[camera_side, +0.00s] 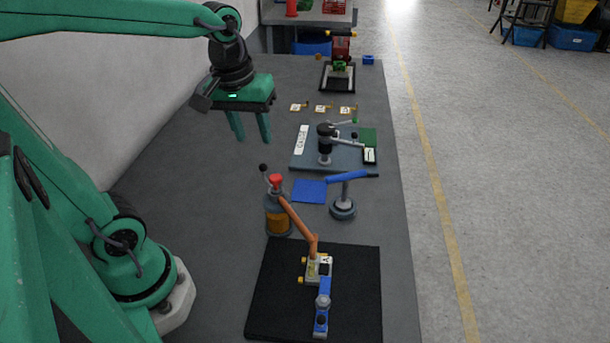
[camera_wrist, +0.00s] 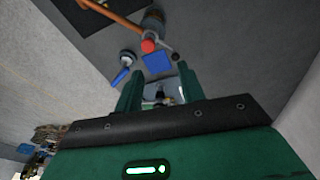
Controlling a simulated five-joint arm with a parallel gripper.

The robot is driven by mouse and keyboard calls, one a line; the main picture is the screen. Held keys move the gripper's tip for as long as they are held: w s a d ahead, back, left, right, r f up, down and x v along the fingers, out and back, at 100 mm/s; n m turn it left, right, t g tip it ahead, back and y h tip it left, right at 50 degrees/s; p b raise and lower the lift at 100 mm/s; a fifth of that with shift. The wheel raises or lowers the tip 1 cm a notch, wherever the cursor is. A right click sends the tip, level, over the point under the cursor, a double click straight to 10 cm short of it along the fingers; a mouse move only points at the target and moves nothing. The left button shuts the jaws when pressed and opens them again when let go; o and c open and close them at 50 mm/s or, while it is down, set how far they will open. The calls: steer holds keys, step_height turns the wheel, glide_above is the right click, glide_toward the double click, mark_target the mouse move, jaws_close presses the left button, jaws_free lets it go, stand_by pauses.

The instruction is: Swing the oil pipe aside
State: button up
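An orange-brown pipe (camera_side: 301,221) slants from beside a red-capped bottle (camera_side: 278,212) of amber liquid down to a small fixture (camera_side: 319,268) on a black mat. A blue bar (camera_side: 347,177) sits on a post with a round grey base (camera_side: 343,208). I cannot tell for certain which one is the oil pipe. My gripper (camera_side: 250,132) hangs above the table, left of the grey plate, open and empty. In the wrist view the orange-brown pipe (camera_wrist: 112,13), bottle cap (camera_wrist: 149,46) and blue bar (camera_wrist: 121,76) lie beyond my open fingers (camera_wrist: 159,72).
A blue square (camera_side: 309,191) lies behind the bottle. A grey plate (camera_side: 309,158) carries a dark post with a grey lever (camera_side: 346,142). The black mat (camera_side: 270,305) is at the front. Small tagged pieces (camera_side: 323,108) and a black tray (camera_side: 326,87) are farther back. The table's left middle is clear.

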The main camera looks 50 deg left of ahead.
steer(key=shift+s+d+m+t, duration=0.5)
steer(key=shift+s+m, duration=0.4)
steer(key=shift+m, duration=0.25)
steer(key=shift+s+d+m+t, duration=0.35)
steer(key=shift+s+m+t, duration=0.3)
steer(key=shift+s+m, duration=0.4)
steer(key=shift+s+d+m+t, duration=0.5)
steer(key=shift+s+m, duration=0.25)
steer(key=shift+m, duration=0.55)
steer(key=shift+r, duration=0.1)
steer(key=c, duration=0.6)
steer(key=shift+w, duration=0.15)
jaws_close()
steer(key=w+d+f+m+g, duration=0.1)
steer(key=w+d+g, duration=0.6)
steer(key=w+d, duration=0.4)
steer(key=w, duration=0.3)
steer(key=shift+w+d+f+m+g, duration=0.25)
steer(key=shift+d+f+m+g, duration=0.05)
steer(key=shift+f+g, duration=0.1)
